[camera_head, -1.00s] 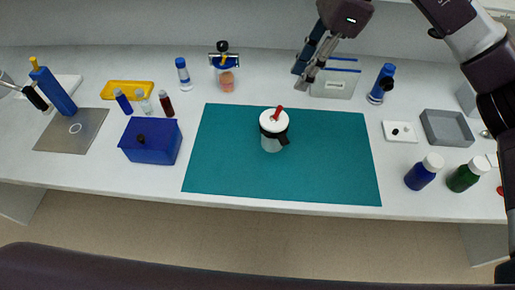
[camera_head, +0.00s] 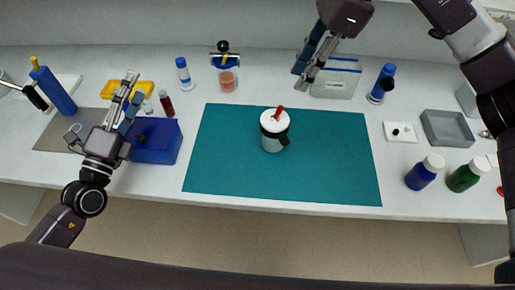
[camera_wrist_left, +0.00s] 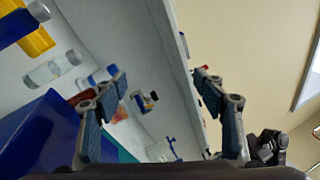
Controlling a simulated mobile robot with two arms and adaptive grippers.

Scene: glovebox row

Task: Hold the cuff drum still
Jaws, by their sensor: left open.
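A grey-white drum (camera_head: 272,138) with a white lid, a red piece on top and a dark piece at its side stands upright on the teal mat (camera_head: 225,175); it best fits the cuff drum. My left gripper (camera_head: 130,88) is open and empty, above the left part of the bench near the blue box, well left of the drum. Its two spread fingers also show in the left wrist view (camera_wrist_left: 160,80). My right gripper (camera_head: 304,73) is at the back, in front of the clear bin, behind and right of the drum. Its fingers look apart, with nothing seen between them.
A blue box (camera_head: 157,150), small vials and a yellow tray (camera_head: 112,88) lie around my left gripper. Blue (camera_head: 420,176) and green (camera_head: 464,179) bottles and a grey tray (camera_head: 459,129) stand at the right. The mat around the drum is clear.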

